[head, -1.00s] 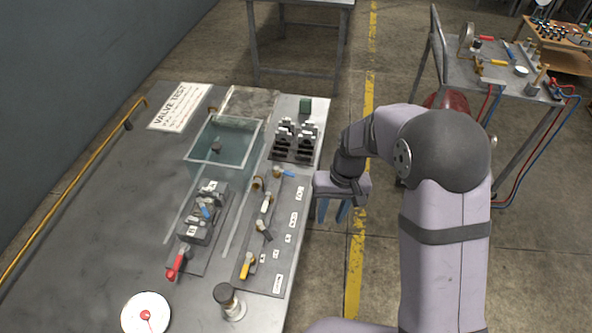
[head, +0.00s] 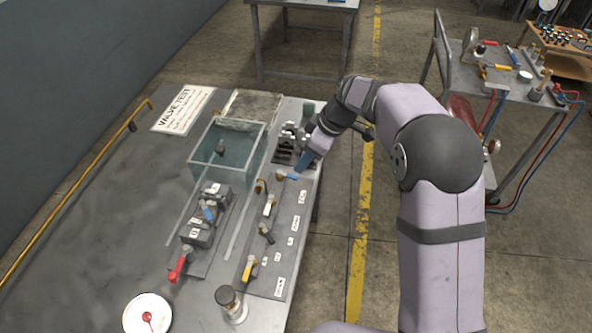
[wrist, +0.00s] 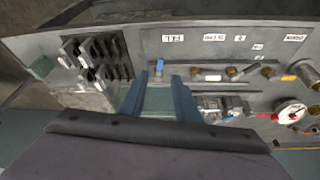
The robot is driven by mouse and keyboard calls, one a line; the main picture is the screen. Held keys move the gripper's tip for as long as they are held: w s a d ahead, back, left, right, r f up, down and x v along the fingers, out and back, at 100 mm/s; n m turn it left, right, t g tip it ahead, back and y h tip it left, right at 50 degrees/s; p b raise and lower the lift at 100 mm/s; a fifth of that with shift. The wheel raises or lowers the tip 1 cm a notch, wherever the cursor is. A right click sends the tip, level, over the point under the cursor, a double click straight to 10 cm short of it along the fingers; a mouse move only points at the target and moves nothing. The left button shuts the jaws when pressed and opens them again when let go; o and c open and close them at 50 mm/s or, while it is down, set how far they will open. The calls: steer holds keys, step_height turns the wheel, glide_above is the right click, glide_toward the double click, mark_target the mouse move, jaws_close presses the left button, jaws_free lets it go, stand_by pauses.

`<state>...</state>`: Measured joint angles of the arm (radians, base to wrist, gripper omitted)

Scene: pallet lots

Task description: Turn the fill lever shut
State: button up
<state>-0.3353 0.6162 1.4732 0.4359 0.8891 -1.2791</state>
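The fill lever (head: 290,176) has a blue handle and sits at the far end of a valve row on a grey plate (head: 270,280). In the head view its handle points right, toward the bench edge. In the wrist view the blue handle (wrist: 160,66) stands below a label that seems to read FILL (wrist: 173,38). My gripper (head: 301,166) is above and close to this lever; I cannot tell whether it touches. In the wrist view its two blue fingers (wrist: 158,92) are apart with nothing held between them.
A clear water tank (head: 227,150) stands left of the lever. A rack of dark and pale fittings (head: 290,142) is just behind it. White, dark and yellow levers (head: 248,268) continue the row nearer. A red lever (head: 177,268) and a dial gauge (head: 147,314) are at left front.

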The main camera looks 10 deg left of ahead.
mark_target(292, 176)
steer(key=shift+p+x, duration=1.25)
steer(key=shift+x, duration=2.3)
jaws_close()
